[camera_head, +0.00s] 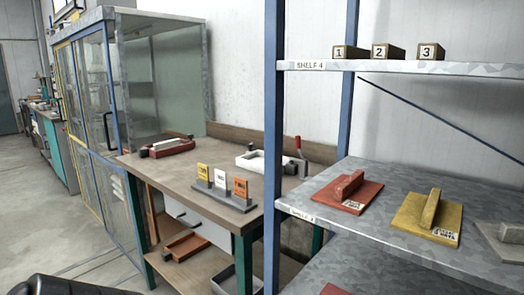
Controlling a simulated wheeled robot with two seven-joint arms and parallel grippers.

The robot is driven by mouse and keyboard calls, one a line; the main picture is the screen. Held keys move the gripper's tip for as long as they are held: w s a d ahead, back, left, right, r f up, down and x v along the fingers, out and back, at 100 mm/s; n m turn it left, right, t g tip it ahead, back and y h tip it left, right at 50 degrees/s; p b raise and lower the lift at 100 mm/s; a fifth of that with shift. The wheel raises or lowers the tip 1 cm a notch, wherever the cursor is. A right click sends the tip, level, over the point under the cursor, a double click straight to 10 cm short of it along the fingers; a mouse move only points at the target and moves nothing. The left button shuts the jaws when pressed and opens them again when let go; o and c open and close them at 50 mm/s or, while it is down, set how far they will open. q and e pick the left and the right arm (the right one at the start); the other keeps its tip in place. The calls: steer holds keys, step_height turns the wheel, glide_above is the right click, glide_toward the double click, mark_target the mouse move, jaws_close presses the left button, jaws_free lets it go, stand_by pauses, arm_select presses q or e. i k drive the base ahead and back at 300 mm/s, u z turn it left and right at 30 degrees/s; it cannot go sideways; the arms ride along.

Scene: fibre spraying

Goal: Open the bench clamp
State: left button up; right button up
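The workbench (140,163) stands in the middle of the view. At its back right is a white block-shaped fixture (248,163) with an upright red-handled lever (298,143) beside it, which looks like the bench clamp. Its jaw is too small to tell open from shut. A red mould-like piece with dark ends (170,147) lies at the back left of the bench. Neither of my grippers shows. A dark rounded part at the bottom left edge looks like part of my own arm.
A blue-posted shelf rack (272,200) stands close on the right, bearing red (345,192) and yellow (428,215) handled plates and numbered blocks (383,52). A card stand (222,195) sits at the bench front. A glass cabinet (95,100) is left; floor is clear further left.

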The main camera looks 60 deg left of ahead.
mark_target(297, 139)
steer(key=u, duration=3.65)
steer(key=i, duration=2.7)
steer(key=z, duration=2.95)
steer(key=i, duration=0.15)
steer(key=u, duration=0.15)
